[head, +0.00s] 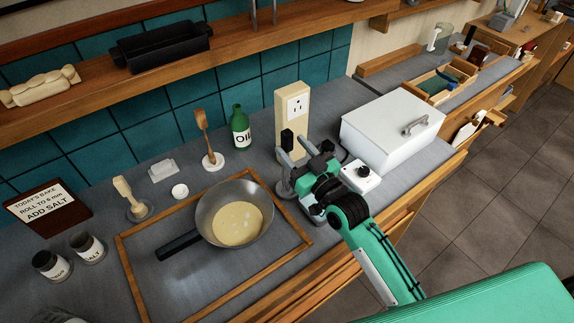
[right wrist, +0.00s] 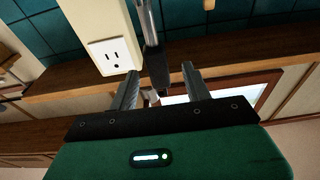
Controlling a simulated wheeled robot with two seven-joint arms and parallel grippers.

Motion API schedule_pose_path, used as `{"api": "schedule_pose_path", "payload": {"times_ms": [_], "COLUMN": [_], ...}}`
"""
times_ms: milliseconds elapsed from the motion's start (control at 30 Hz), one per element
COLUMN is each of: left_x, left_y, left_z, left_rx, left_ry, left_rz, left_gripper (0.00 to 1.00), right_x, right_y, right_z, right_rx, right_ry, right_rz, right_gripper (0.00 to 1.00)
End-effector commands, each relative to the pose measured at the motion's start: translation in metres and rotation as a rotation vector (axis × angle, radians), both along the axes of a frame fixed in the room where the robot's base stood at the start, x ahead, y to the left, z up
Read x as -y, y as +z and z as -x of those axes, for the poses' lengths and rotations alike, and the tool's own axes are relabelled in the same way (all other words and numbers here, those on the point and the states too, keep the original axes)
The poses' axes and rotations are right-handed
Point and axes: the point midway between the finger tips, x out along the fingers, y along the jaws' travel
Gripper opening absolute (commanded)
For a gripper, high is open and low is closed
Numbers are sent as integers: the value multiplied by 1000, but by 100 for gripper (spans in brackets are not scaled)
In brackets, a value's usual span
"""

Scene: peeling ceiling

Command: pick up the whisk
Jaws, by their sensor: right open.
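The whisk appears to stand upright in a small grey stand, with its black handle (head: 287,138) uppermost, in front of the beige outlet post. In the right wrist view the black handle (right wrist: 157,68) and metal shaft show just beyond the fingers, roughly between them. My right gripper (head: 303,155) is open around or just beside the handle; I cannot tell whether a finger touches it. Its two spread fingers also show in the right wrist view (right wrist: 160,90). The lower whisk is largely hidden by the gripper in the head view. My left gripper is out of view.
The outlet post (head: 292,105) stands close behind. A white lidded box (head: 392,132) is to the right. A pan (head: 235,213) sits left on a wood-framed mat (head: 180,285). A green oil bottle (head: 240,127) and a wooden utensil (head: 204,135) on a stand are behind.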

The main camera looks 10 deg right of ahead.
Motion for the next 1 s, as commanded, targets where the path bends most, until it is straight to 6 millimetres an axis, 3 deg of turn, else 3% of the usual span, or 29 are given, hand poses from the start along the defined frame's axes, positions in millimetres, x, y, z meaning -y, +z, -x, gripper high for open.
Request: {"api": "schedule_pose_path", "payload": {"times_ms": [133,433,767,1000], "left_x": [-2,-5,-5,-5], "left_y": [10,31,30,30], "left_z": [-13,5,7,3], "left_rx": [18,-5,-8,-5], "left_ry": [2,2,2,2], "left_rz": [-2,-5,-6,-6], "left_gripper": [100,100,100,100], "right_x": [-3,-16,-18,-18], "right_y": [4,9,7,7], "right_z": [-9,-44,-49,-49], "right_rx": [0,0,-1,-1], "right_ry": [0,0,0,0], "right_rz": [0,0,1,0], "right_gripper": [49,49,49,2]}}
